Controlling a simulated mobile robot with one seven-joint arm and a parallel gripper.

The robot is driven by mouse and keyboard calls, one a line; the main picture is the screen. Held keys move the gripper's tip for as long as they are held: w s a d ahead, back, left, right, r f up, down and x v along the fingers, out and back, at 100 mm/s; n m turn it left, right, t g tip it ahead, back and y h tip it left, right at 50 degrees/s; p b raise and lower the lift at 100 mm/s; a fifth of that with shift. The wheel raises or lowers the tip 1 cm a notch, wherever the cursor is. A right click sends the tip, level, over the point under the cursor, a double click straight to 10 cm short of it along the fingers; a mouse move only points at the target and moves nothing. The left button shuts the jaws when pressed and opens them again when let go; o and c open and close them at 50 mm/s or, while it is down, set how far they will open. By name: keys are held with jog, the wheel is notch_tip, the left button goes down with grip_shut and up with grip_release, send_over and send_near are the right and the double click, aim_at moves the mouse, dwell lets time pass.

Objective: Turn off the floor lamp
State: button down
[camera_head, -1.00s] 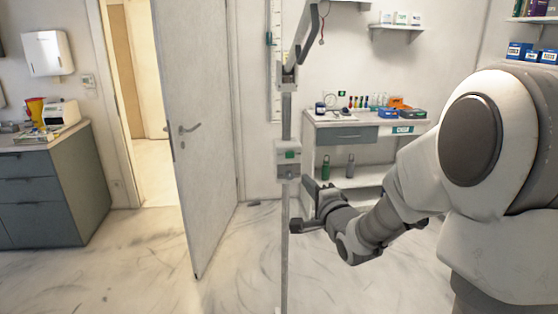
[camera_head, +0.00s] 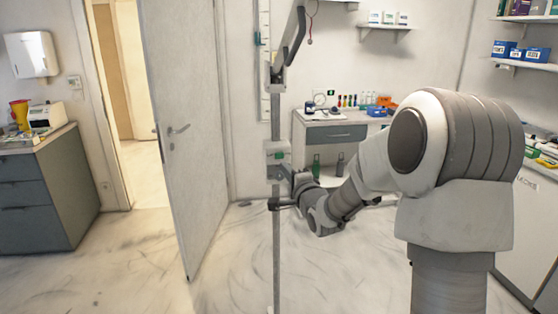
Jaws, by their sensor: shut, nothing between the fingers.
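The floor lamp (camera_head: 276,250) is a thin grey upright pole left of the picture's middle. Its hinged arm bends up to the right at the top, and the lamp head is out of view. A pale box with a green patch (camera_head: 277,155) sits partway up the pole. My gripper (camera_head: 278,190) is shut and empty, right at the pole and just below the box. I cannot tell whether it touches the pole or box.
An open door (camera_head: 185,130) stands behind and left of the lamp. A grey drawer cabinet (camera_head: 45,190) is at the left. A white desk (camera_head: 335,133) with bottles and small boxes stands behind my arm. The floor around the lamp is clear.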

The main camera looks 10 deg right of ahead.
aim_at(273, 155)
jog(key=shift+w+a+p, duration=0.2)
jog(key=shift+w+a, duration=0.05)
jog(key=shift+w, duration=1.25)
jog(key=shift+w+a+p, duration=0.2)
jog(key=shift+w, duration=1.3)
jog(key=shift+f, duration=0.1)
jog(key=shift+w+a+f+b, duration=0.1)
jog(key=shift+w+a+b, duration=0.1)
jog(key=shift+b, duration=0.35)
jog(key=shift+r, duration=0.2)
jog(key=shift+d, duration=0.1)
jog(key=shift+s+f, duration=0.1)
